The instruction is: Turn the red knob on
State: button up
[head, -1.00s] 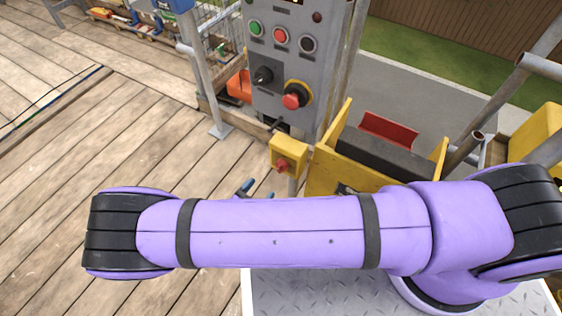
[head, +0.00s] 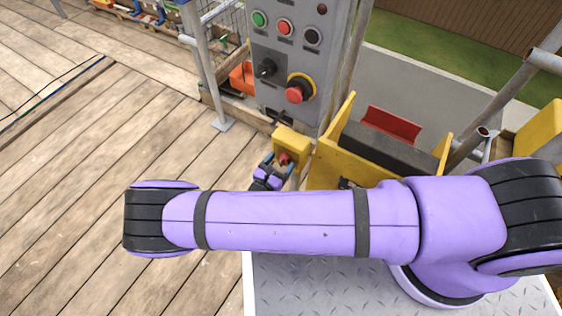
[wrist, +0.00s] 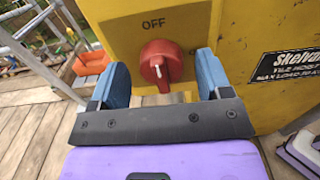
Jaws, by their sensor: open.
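The red knob (wrist: 161,62) sits on the front of a yellow switch box (wrist: 120,32), which reads OFF above the knob to the left. A white mark on the knob points downward in the wrist view. The box (head: 292,139) and knob (head: 284,159) also show in the head view, on a post below the grey panel. My gripper (wrist: 158,82) is open, with one blue finger on each side of the knob in the wrist view. I cannot tell whether the fingers touch it. In the head view my gripper (head: 268,172) is just left of the box, partly behind my purple arm.
A grey control panel (head: 288,50) with buttons and a red emergency stop (head: 295,94) stands above the box. A yellow hoist frame (head: 333,155) with a label is close on the right. Open wooden decking (head: 80,170) lies to the left.

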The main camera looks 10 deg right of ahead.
jog(key=shift+w+d, duration=0.2)
jog(key=shift+w, duration=0.05)
jog(key=c, duration=0.9)
